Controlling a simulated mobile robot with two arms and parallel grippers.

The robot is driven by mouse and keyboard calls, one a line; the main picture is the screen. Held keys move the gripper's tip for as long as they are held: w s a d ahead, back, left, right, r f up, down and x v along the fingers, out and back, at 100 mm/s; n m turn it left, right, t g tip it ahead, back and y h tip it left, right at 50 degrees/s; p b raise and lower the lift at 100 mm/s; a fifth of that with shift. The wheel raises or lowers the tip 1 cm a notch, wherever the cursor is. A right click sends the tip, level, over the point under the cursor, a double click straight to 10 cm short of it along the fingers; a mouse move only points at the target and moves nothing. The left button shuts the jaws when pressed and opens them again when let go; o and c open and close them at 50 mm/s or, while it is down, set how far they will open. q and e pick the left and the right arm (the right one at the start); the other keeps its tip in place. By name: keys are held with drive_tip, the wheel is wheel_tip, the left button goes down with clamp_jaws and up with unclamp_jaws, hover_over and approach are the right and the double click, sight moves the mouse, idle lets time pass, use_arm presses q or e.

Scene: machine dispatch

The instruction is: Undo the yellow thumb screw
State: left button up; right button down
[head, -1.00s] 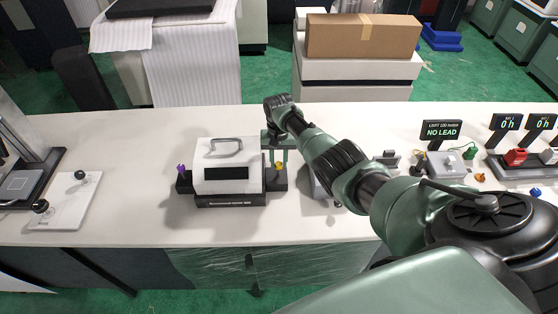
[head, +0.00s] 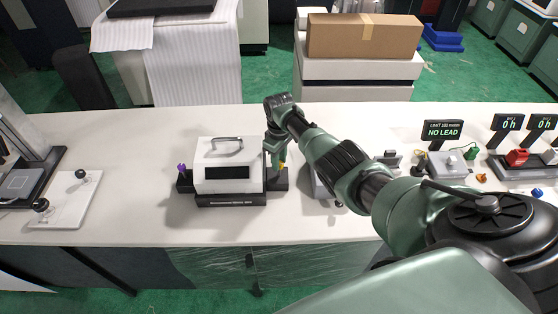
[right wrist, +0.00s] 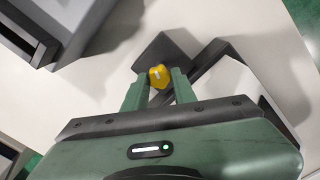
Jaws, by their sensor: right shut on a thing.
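The yellow thumb screw (right wrist: 158,76) sits between the two fingertips of my right gripper (right wrist: 157,88) in the right wrist view, and the fingers are shut on it. In the head view the right gripper (head: 277,157) points down at the right side of the white machine (head: 228,182), over its dark side bracket (head: 279,184). Only a little yellow shows there, below the fingers. Whether the screw is still seated in the bracket is hard to tell. A purple thumb screw (head: 181,168) stands on the machine's left bracket. My left gripper is not in view.
A white plate with black knobs (head: 66,205) lies at the left. A grey device, partly hidden by my right arm, stands right of the machine. A "NO LEAD" display (head: 441,131) and several small coloured parts are at the right. The table front (head: 130,228) is clear.

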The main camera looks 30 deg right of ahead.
drive_tip(key=n, duration=0.5)
drive_tip(key=shift+s+f+n+b, duration=0.2)
drive_tip(key=shift+n+b, duration=0.1)
drive_tip(key=n, duration=0.4)
drive_tip(key=shift+b, duration=0.4)
drive_tip(key=n+b, duration=0.1)
drive_tip(key=n, duration=0.4)
drive_tip(key=shift+n, duration=0.4)
drive_tip(key=n+b, duration=0.1)
drive_tip(key=n, duration=0.3)
drive_tip(key=shift+r+n+b, duration=0.15)
drive_tip(key=shift+n+b, duration=0.2)
drive_tip(key=shift+n, duration=0.05)
drive_tip(key=c, duration=1.1)
unclamp_jaws()
drive_tip(key=shift+d, duration=0.1)
drive_tip(key=shift+c, duration=0.2)
drive_tip(key=shift+w+r, duration=0.1)
drive_tip(key=shift+r, duration=0.05)
wheel_tip(320, 180, up, 8)
drive_tip(key=shift+f+b, duration=0.2)
drive_tip(key=shift+b, duration=0.75)
